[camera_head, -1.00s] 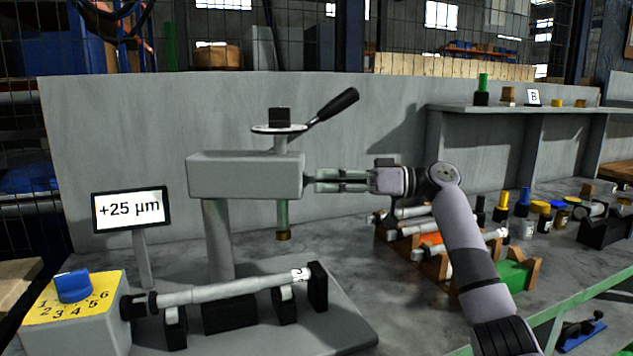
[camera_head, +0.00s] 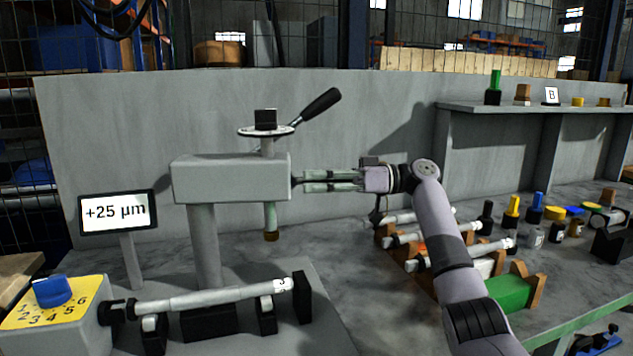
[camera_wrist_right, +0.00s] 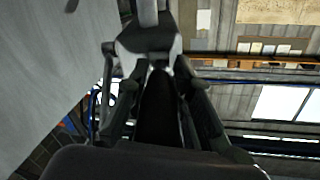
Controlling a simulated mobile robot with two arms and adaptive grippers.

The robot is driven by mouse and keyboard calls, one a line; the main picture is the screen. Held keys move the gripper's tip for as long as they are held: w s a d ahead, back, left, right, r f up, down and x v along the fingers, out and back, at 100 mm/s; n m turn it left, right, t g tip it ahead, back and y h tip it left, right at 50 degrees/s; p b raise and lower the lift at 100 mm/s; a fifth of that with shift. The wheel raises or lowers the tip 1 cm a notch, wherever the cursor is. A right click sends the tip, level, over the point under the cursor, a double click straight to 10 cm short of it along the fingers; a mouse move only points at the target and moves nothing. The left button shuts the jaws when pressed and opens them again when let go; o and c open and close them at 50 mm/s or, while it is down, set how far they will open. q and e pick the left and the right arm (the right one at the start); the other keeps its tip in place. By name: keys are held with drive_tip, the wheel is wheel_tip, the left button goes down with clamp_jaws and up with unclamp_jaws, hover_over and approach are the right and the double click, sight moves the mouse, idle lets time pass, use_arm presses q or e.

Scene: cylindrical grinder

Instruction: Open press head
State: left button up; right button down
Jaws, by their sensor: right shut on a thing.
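The press head (camera_head: 230,177) is a grey block on a grey column (camera_head: 204,245). It lies level above a white shaft (camera_head: 210,298) resting on black supports. My right gripper (camera_head: 304,181) reaches in from the right at the head's right end. Its fingers lie along a thin dark handle there, mostly hidden in the head view. In the right wrist view, a dark handle shape (camera_wrist_right: 157,110) sits between the fingers, with the grey head end (camera_wrist_right: 148,38) beyond. My left gripper is out of view.
A black-handled lever (camera_head: 318,105) rises above the head beside a round plate. A +25 µm display (camera_head: 117,212) and a blue dial (camera_head: 53,290) stand left. A rack of shafts (camera_head: 425,242) lies below my right arm. A grey wall (camera_head: 110,130) stands behind.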

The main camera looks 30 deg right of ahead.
sight(352, 181)
drive_tip(key=c, duration=1.4)
unclamp_jaws()
drive_tip(key=shift+s, duration=0.1)
drive_tip(key=shift+d, duration=0.1)
drive_tip(key=v, duration=1.2)
